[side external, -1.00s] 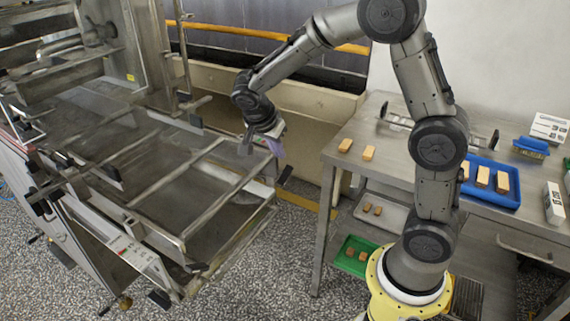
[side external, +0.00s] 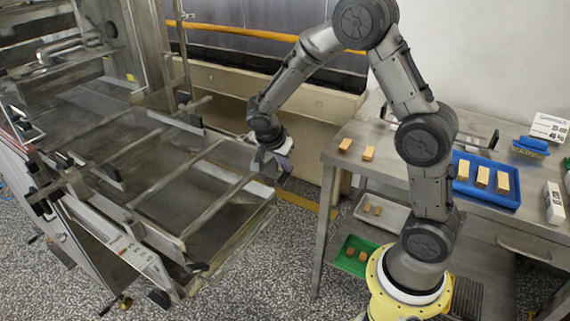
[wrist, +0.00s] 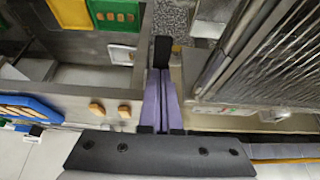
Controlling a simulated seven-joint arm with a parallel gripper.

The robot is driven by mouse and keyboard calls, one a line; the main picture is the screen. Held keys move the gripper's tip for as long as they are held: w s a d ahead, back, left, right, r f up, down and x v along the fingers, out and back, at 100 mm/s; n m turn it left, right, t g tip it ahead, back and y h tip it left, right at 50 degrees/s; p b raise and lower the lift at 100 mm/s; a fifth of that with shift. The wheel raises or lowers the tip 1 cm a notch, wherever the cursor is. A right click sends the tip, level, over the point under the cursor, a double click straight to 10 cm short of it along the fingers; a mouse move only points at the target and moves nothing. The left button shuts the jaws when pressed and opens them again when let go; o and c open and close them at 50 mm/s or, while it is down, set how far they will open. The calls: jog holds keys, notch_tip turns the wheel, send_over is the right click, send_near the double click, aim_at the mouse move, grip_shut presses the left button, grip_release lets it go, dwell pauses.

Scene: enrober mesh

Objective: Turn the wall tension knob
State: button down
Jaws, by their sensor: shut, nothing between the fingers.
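The machine's mesh bed (side external: 150,165) with rails lies left of my gripper. A steel table (side external: 335,155) stands to the right, with loose bars and a blue tray (side external: 462,187). A green tray (side external: 345,262) is on its lower shelf. Speckled floor lies between.

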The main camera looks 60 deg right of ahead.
jog(key=shift+d+y, duration=0.4)
jog(key=shift+y, duration=0.5)
jog(key=y, duration=0.1)
jog(key=d+y, duration=0.1)
jog(key=y, duration=0.1)
jog(key=shift+d+f, duration=0.2)
jog(key=shift+f, duration=0.05)
jog(key=y, duration=0.2)
jog(key=d+f+y, duration=0.1)
jog(key=y, duration=0.2)
jog(key=f+y, duration=0.1)
jog(key=y, duration=0.2)
jog(key=shift+s+d+f, duration=0.15)
jog(key=shift+d, duration=0.2)
jog(key=shift+f, duration=0.1)
jog(key=shift+d, duration=0.1)
dwell(0.4)
